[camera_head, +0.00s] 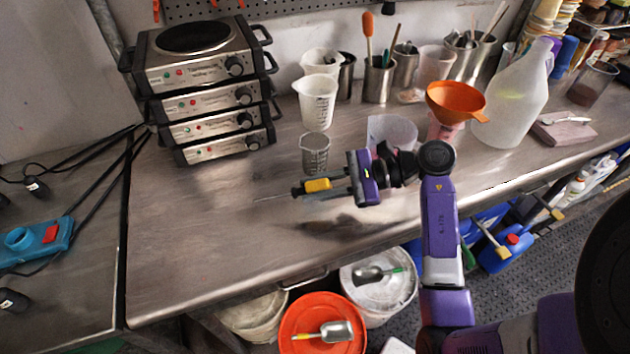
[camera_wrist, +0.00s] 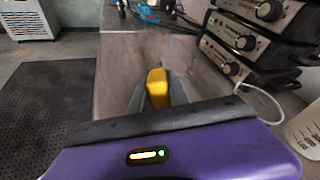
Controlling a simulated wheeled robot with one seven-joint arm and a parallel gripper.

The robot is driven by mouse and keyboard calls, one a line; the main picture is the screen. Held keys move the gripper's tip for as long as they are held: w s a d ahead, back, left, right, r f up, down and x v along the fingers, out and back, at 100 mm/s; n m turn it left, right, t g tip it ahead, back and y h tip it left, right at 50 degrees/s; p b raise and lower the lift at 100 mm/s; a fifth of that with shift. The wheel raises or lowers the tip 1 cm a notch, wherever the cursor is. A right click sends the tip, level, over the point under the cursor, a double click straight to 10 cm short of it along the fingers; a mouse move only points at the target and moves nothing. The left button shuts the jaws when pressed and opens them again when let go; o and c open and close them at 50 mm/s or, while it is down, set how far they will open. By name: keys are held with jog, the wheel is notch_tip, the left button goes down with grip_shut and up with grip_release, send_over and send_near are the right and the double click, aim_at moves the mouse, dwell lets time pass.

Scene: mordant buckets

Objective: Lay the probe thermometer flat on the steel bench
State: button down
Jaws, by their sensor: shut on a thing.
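The probe thermometer (camera_head: 317,185) has a yellow body and a thin metal probe pointing left. My gripper (camera_head: 325,187) is shut on it, above the steel bench (camera_head: 215,225). The probe looks roughly level. A dark shadow or reflection lies on the bench below and to the right of the gripper, and the thermometer appears apart from the surface. In the wrist view the yellow body (camera_wrist: 157,88) sits between the two fingers, with the bench (camera_wrist: 120,62) beyond it. The thin probe is not clear in the wrist view.
Stacked hot plates (camera_head: 205,95) stand at the back left. A small measuring cup (camera_head: 315,153) stands just behind the gripper, with a white beaker (camera_head: 317,100) farther back. An orange funnel (camera_head: 456,98) and a large jug (camera_head: 512,98) are at right. The bench's front left is clear.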

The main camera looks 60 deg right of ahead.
jog(key=shift+f+b, duration=0.4)
jog(key=shift+f, duration=0.55)
notch_tip(320, 180, down, 3)
jog(key=b, duration=0.4)
jog(key=shift+r, duration=0.15)
jog(key=c, duration=1.2)
grip_release()
jog(key=shift+o, duration=0.2)
jog(key=b+v, duration=0.1)
jog(key=v, duration=0.6)
jog(key=shift+s+d+r, duration=0.2)
jog(key=shift+s+d, duration=0.05)
jog(key=shift+s, duration=0.05)
